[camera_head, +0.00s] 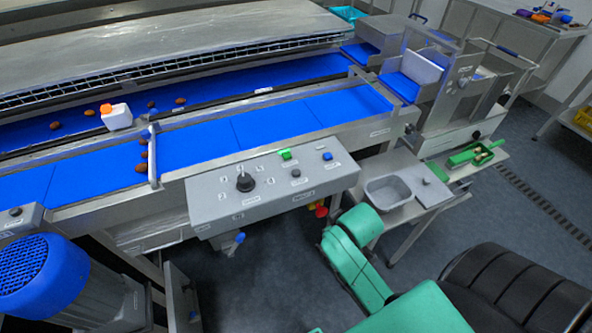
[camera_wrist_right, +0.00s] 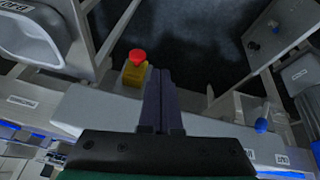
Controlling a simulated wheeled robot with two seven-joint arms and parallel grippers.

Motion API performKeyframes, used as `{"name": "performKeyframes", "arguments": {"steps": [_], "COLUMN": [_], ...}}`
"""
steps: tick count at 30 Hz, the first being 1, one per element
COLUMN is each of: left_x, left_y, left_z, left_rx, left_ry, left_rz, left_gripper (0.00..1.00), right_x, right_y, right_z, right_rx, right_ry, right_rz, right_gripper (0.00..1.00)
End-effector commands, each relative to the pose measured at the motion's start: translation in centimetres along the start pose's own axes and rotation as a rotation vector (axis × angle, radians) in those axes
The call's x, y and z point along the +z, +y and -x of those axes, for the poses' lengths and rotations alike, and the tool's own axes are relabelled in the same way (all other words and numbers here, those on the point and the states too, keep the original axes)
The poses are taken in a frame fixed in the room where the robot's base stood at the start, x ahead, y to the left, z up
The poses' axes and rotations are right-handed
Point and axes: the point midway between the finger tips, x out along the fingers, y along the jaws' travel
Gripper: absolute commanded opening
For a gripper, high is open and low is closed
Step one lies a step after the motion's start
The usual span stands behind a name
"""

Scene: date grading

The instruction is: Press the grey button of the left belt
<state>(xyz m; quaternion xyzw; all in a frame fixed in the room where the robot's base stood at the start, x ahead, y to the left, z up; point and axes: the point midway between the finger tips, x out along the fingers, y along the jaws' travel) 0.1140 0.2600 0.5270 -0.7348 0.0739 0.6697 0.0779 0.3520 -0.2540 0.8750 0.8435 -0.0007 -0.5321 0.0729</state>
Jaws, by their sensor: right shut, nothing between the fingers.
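A grey control panel (camera_head: 222,187) stands at the front of the blue belts. It carries a black rotary knob (camera_head: 245,182), a green button (camera_head: 285,154), a small dark-grey button (camera_head: 295,173) and a blue button (camera_head: 327,155). Another small dark button (camera_head: 15,212) sits on a grey box at the far left edge. The labels are too small to read. My right gripper (camera_wrist_right: 162,75) is shut and empty in the right wrist view, beside a red emergency knob on a yellow base (camera_wrist_right: 135,74). In the head view its fingers are hidden. My left gripper is not in view.
The red and yellow emergency knob (camera_head: 319,209) shows below the panel's right end. A grey tray (camera_head: 390,193) stands on a side table at right. A blue motor (camera_head: 35,275) is at lower left. A white box with an orange top (camera_head: 117,116) and several dates lie on the belts.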

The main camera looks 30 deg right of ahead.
Motion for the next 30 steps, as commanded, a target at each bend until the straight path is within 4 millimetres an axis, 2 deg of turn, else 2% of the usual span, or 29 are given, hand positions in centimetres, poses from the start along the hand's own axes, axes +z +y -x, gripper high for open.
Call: {"name": "performKeyframes", "arguments": {"steps": [1,9,12,17,20,23,26,27,29,30], "left_x": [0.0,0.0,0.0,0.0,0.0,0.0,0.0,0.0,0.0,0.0], "left_y": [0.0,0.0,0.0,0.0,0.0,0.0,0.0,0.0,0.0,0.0], "left_z": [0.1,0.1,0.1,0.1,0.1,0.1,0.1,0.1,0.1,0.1], "left_rx": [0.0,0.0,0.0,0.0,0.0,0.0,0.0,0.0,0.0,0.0], "left_ry": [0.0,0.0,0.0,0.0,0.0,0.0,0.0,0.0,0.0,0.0], "left_rz": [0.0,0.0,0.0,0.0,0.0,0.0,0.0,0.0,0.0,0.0], "left_gripper": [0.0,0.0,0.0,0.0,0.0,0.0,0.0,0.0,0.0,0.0], "right_x": [-1.8,-11.8,-15.5,-21.1,-24.4,-27.3,-29.7,-30.4,-31.1,-31.3], "right_y": [1.2,7.9,9.8,11.3,11.1,9.5,6.5,4.8,2.1,0.4], "right_z": [1.1,7.2,10.1,15.4,19.2,22.9,25.9,26.6,26.7,26.1], "right_rx": [0.04,0.275,0.348,0.432,0.459,0.456,0.409,0.373,0.3,0.242], "right_ry": [0.06,0.465,0.637,0.931,1.122,1.308,1.469,1.516,1.549,1.54], "right_rz": [-0.018,-0.104,-0.107,-0.06,0.014,0.141,0.336,0.439,0.613,0.727], "right_gripper": [0.0,0.0,0.0,0.0,0.0,0.0,0.0,0.0,0.0,0.0]}}
